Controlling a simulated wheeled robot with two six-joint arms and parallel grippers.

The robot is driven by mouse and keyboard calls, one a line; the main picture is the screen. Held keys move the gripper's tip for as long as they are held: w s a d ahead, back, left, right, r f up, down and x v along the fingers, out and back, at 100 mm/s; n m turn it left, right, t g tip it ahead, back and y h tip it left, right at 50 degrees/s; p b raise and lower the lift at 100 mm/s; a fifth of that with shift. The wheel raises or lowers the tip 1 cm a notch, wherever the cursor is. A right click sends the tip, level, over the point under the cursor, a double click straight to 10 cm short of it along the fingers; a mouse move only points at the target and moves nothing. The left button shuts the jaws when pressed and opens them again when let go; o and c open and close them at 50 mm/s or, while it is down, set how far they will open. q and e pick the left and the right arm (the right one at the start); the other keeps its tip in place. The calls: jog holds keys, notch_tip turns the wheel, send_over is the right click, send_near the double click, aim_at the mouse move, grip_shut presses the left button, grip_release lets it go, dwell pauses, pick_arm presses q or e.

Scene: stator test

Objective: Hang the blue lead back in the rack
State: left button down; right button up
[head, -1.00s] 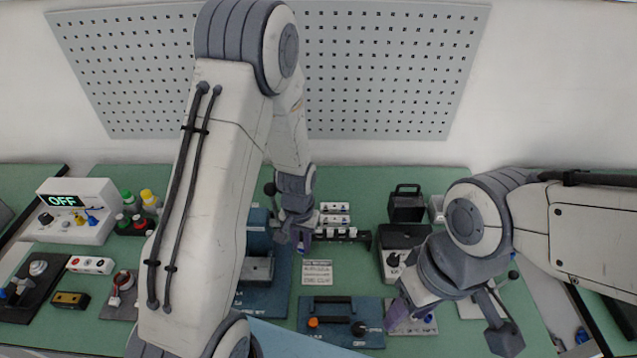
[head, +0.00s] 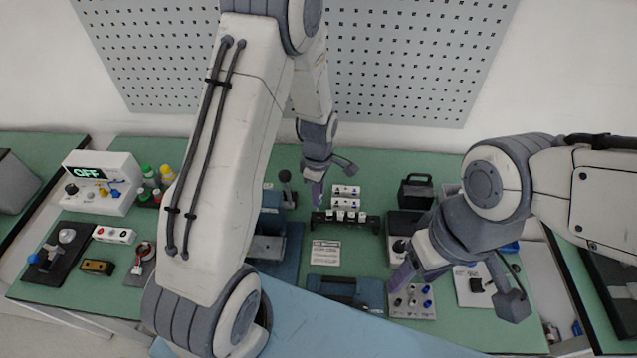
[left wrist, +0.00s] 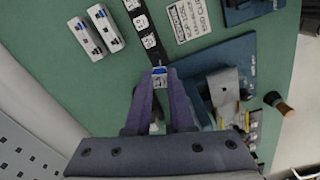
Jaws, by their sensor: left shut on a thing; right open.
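The rack (head: 345,222) is a dark bar with a row of white labels, near the middle of the bench. It shows in the left wrist view as a black strip (left wrist: 138,14). My left gripper (head: 317,200) is at the rack's left end. Its purple fingers are shut on a small blue and white piece, the blue lead (left wrist: 159,71), right at the strip's end. I cannot tell whether the lead is seated in the rack or just above it; the rest of it is hidden. My right gripper (head: 400,278) is open and empty beside a grey socket panel (head: 412,304).
White socket blocks (head: 345,191) stand behind the rack, a printed card (head: 325,254) in front. A blue base with a grey block (head: 268,248) is left of it. A black-handled box (head: 415,192) stands to the right. Green bench shows between them.

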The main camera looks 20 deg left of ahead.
pick_arm(q)
jog(key=n, duration=0.1)
jog(key=r+n, duration=0.1)
jog(key=shift+w+a+n, duration=0.1)
jog(key=shift+w+n, duration=0.15)
jog(key=shift+n, duration=0.45)
notch_tip(320, 180, down, 4)
jog(key=b, duration=0.2)
jog(key=shift+b, duration=0.35)
jog(key=shift+w, duration=0.1)
jog(key=shift+f+b, duration=0.45)
jog(key=shift+f, duration=0.3)
dwell(0.5)
jog(key=shift+f+b, duration=0.7)
jog(key=shift+f, duration=0.3)
jog(key=shift+f, duration=0.15)
jog(key=shift+f+b, duration=0.7)
jog(key=shift+f, duration=0.1)
